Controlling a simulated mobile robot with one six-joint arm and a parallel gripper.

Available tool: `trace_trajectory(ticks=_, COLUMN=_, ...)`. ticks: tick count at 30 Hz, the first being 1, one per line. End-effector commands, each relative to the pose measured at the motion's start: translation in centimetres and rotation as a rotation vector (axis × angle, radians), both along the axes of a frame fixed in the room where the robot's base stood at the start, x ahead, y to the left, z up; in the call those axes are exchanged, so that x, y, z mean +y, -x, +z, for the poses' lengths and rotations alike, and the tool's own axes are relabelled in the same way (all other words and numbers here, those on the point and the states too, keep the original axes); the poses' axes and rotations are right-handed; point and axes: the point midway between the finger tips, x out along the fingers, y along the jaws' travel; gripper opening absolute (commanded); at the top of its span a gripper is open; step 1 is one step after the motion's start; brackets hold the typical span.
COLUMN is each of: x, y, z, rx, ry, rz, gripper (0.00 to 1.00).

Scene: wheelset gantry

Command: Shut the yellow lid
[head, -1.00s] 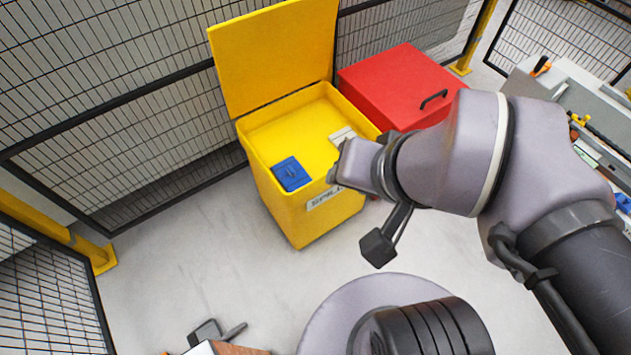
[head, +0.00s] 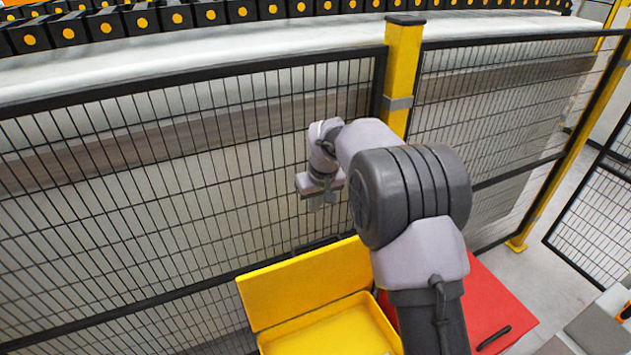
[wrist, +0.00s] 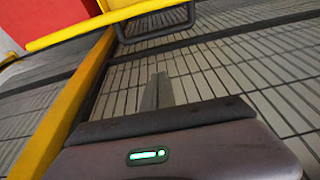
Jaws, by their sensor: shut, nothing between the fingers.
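The yellow lid (head: 300,288) stands raised at the back of the open yellow bin (head: 335,335), leaning near the mesh fence. A dark handle (head: 316,243) shows at its upper edge. My gripper (head: 318,204) hangs above the lid's top edge, apart from it in the picture, with its fingers shut and empty. In the wrist view, the lid (wrist: 95,24) is a thin yellow strip at the top, with the black handle loop (wrist: 155,30) just beyond my fingertips (wrist: 158,80). The bin's lower part is out of view.
A mesh fence (head: 200,170) with a yellow post (head: 402,70) runs behind the bin. A red box (head: 497,300) stands to the right of the bin, partly hidden by my arm. A conveyor-like row of black blocks (head: 185,17) lies beyond the fence.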

Motion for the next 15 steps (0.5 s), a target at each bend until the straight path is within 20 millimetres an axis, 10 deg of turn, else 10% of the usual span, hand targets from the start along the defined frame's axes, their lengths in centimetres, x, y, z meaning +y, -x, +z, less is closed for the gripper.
trace_trajectory(ticks=15, x=1.4, y=-2.8, z=-9.1, rx=0.006, ry=0.009, rz=0.024, gripper=0.0)
